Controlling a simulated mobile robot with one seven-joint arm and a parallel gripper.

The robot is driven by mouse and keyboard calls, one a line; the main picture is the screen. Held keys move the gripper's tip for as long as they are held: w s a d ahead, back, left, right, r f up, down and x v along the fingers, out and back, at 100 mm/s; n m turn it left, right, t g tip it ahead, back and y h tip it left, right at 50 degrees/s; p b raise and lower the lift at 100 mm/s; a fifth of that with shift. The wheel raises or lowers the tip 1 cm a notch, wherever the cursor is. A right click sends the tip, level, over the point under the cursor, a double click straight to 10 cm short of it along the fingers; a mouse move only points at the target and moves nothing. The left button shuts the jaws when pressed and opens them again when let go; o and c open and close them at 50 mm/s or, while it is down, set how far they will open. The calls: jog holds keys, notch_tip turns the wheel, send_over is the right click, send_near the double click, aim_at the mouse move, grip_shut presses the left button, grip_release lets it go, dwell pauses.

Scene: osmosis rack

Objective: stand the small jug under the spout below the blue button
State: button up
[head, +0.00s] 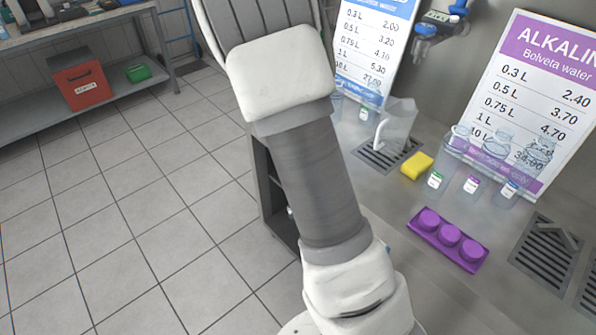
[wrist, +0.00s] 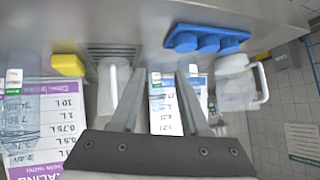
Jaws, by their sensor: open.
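My gripper (wrist: 163,75) is open in the wrist view, with nothing held between its fingers. A clear jug with a white handle (wrist: 237,88) is to the right of the fingers, apart from them. Another clear jug (wrist: 113,78) is by the left finger, at a drain grate (wrist: 112,52). It also shows standing on the grate in the head view (head: 400,118). I cannot tell surely which jug is the small one. A blue panel with three blue buttons (wrist: 207,40) lies beyond the fingertips. A blue spout fitting (head: 427,30) shows at the top of the head view.
A yellow sponge (head: 417,165), small bottles (head: 437,183) and a purple button panel (head: 448,239) are on the counter. Price signs (head: 535,95) stand behind. My arm hides the counter's left part in the head view. A red box (head: 80,86) is on a shelf at left.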

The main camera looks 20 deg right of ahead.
jog(key=s+a+r+n+t+y, duration=0.1)
jog(key=s+a+r+n+y, duration=0.2)
jog(key=a+r, duration=0.5)
jog(key=s+a+r+n+t+y, duration=0.1)
jog(key=a+r+n+y, duration=0.3)
jog(key=a, duration=0.5)
jog(key=s+a+r+n+g, duration=0.1)
jog(key=s+r+n, duration=0.2)
jog(key=s, duration=0.7)
jog(key=s+a+r+n+g+y, duration=0.1)
jog(key=s+a+r+n, duration=0.1)
jog(key=s, duration=0.8)
notch_tip(320, 180, up, 3)
jog(key=shift+s+a+f+n, duration=0.1)
jog(key=shift+s+a+n, duration=0.2)
jog(key=shift+n, duration=0.2)
notch_tip(320, 180, up, 3)
jog(key=p, duration=0.2)
jog(key=shift+f+p, duration=0.2)
jog(key=shift+p, duration=0.1)
